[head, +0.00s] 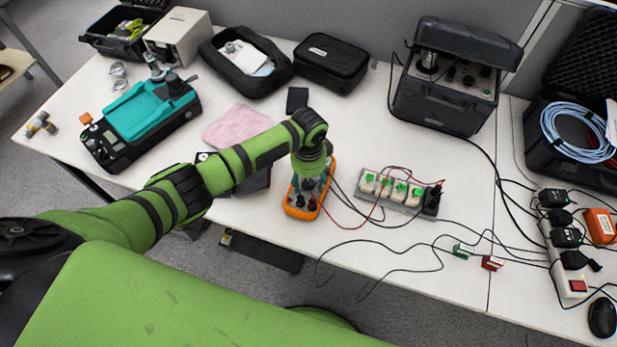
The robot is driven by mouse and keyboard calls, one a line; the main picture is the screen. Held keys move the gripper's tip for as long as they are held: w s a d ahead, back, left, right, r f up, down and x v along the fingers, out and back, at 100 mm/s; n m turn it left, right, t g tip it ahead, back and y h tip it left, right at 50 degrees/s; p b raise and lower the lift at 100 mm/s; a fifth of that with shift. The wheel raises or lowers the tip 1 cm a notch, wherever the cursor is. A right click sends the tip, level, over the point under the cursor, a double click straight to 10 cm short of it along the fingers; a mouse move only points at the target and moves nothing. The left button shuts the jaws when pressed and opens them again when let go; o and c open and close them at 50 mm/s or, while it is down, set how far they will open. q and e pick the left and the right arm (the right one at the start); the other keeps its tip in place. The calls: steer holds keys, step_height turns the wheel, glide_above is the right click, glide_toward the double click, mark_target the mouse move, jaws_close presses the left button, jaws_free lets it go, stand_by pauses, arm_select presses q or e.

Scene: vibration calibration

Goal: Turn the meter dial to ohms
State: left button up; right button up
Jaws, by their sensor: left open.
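The meter (326,172) is an orange-edged handheld unit lying on the front part of the white table, with leads running from its right side. My left arm reaches in from the left and bends down over it. My left gripper (305,186) points down at the meter's face, open, with its fingers around or just above the dial area. The wrist and fingers hide the dial and most of the meter's face, so the dial's setting and any contact cannot be seen. My right gripper is not in view.
A terminal strip with green-marked blocks (390,190) stands right of the meter, with red and black leads around it. A pink cloth (235,127) and teal instrument (150,108) lie left. Black cases stand behind. A power strip (562,265) is at right. The table's front edge is close.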

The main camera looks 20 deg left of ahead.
arm_select(q)
steer(key=c, duration=1.1)
steer(key=shift+c, duration=0.2)
steer(key=m, duration=0.3)
steer(key=shift+m, duration=2.4)
steer(key=o, duration=1.1)
steer(key=shift+o, duration=0.2)
steer(key=shift+r, duration=0.1)
